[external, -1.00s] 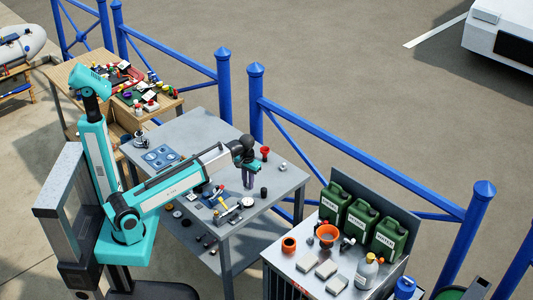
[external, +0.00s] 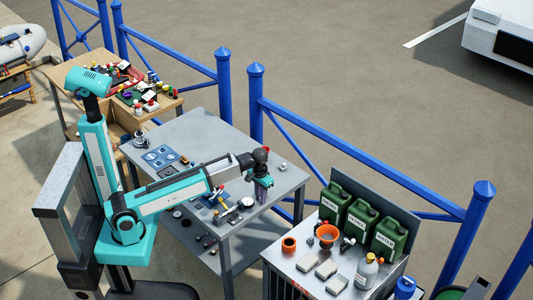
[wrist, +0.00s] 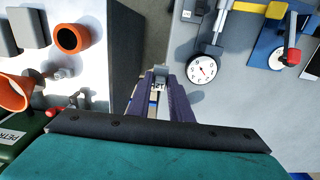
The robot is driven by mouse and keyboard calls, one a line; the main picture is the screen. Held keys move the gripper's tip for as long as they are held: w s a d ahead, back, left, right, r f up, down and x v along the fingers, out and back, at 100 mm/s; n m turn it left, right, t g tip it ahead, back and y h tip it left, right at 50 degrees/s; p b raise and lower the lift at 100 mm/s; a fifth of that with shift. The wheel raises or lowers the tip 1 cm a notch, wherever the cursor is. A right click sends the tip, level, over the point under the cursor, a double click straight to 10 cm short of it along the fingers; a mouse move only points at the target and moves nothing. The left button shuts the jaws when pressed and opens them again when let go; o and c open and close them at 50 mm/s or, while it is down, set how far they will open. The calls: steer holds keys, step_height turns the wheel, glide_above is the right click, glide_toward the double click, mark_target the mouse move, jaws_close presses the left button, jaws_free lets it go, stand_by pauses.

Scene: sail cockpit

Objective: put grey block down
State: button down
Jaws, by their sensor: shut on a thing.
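My gripper (external: 262,194) points down near the right end of the grey table (external: 215,128). In the wrist view its two purple-grey fingers (wrist: 160,84) are shut on a small grey block (wrist: 160,72) at their tips. The fingers hide much of the block. In the wrist view the block appears over the right table's edge, beside the gap between the two benches. I cannot tell whether it touches the table top.
A white dial gauge (wrist: 202,69) and a yellow-handled tool (wrist: 240,7) lie near the gripper on the table. The second bench holds an orange pot (external: 289,244), an orange funnel (external: 327,234), pale blocks (external: 326,268) and green canisters (external: 361,220). The table's back middle is clear.

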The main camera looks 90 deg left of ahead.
steer(key=w+d+r+m, duration=0.1)
steer(key=w+d, duration=0.1)
steer(key=d, duration=1.1)
steer(key=w+d+r+m, duration=0.1)
steer(key=w+d+m, duration=0.1)
steer(key=d, duration=1)
steer(key=shift+w+d, duration=0.4)
steer(key=shift+w, duration=0.05)
steer(key=w+f+n+b, duration=0.2)
steer(key=w+f, duration=0.1)
steer(key=w+a+f+n+b, duration=0.1)
steer(key=w+f+n+b, duration=0.1)
steer(key=w+f+n, duration=0.1)
steer(key=w+a+f+n+b, duration=0.1)
steer(key=w+f+n+b, duration=0.1)
steer(key=w+f, duration=0.1)
steer(key=shift+w+f+n, duration=0.1)
steer(key=shift+f+n, duration=0.1)
steer(key=shift+n, duration=0.1)
